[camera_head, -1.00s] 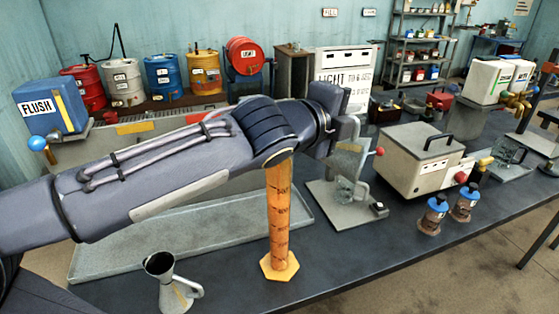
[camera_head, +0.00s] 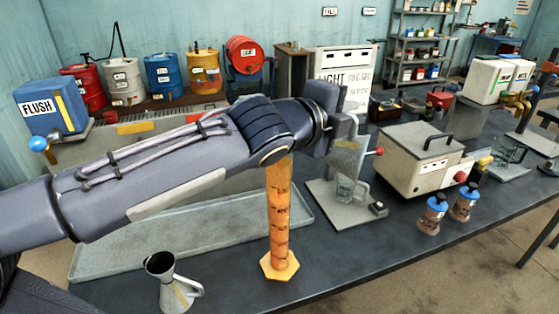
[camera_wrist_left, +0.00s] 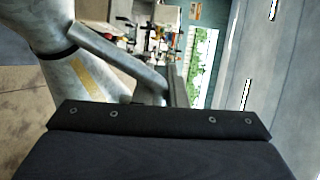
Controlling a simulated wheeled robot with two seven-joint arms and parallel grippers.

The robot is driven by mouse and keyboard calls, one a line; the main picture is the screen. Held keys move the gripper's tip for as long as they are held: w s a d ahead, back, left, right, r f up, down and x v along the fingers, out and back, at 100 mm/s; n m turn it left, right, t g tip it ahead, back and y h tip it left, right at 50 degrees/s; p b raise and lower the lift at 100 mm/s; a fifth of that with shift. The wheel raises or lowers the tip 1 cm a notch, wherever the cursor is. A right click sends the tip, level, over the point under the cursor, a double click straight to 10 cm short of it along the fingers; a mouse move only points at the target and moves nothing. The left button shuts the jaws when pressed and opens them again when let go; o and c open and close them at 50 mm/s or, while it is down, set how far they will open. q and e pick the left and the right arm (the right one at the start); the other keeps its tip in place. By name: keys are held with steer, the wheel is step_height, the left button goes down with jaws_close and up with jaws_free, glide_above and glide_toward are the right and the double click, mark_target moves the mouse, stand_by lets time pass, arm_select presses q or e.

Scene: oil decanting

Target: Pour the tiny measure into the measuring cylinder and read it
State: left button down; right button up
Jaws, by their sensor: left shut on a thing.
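The measuring cylinder (camera_head: 278,215) is tall and amber with dark graduations. It stands upright on a hexagonal foot; its top is hidden behind my left arm. My left gripper (camera_head: 345,140) is beyond it, to the right and above the bench. In the left wrist view, a grey metal measure (camera_wrist_left: 70,85) with a yellow strip shows at upper left. Its handle (camera_wrist_left: 120,62) runs down to my gripper, which is shut on it. Its mouth and contents are hidden. Another metal measure (camera_head: 175,288) with a handle stands at front left. My right gripper is out of view.
A shallow grey tray (camera_head: 150,250) lies behind the cylinder. A cream box (camera_head: 425,165) and two blue-capped bottles (camera_head: 437,212) stand farther right. The front bench around the cylinder foot is clear.

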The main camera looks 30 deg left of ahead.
mark_target(354, 139)
arm_select(q)
steer(key=shift+a+r+n+p, duration=0.4)
steer(key=shift+a+r+p, duration=0.05)
steer(key=shift+r+p, duration=0.15)
stand_by(0.8)
steer(key=d+f+m+b, duration=0.2)
steer(key=f, duration=0.1)
steer(key=d+f+y+b, duration=0.1)
steer(key=f+b, duration=0.1)
steer(key=shift+w+d+m, duration=0.2)
steer(key=shift+d+m, duration=0.1)
steer(key=shift+m, duration=0.1)
steer(key=shift+w+d+f+g, duration=0.1)
steer(key=shift+w+g, duration=0.1)
steer(key=shift+g, duration=0.1)
steer(key=shift+s+f+m+y, duration=0.1)
steer(key=shift+f+m+y, duration=0.05)
steer(key=shift+m+y, duration=0.15)
steer(key=shift+d+f, duration=0.1)
steer(key=shift+f, duration=0.3)
steer(key=d+f+m+g+y+b, duration=0.1)
steer(key=d+f+m+y+b, duration=0.2)
steer(key=f, duration=1.3)
steer(key=shift+w+d+f+m+g+y+b, duration=0.25)
steer(key=shift+m+y+b, duration=0.45)
steer(key=shift+m+y, duration=1.6)
steer(key=shift+r+m+h, duration=0.1)
steer(key=shift+m+h, duration=0.4)
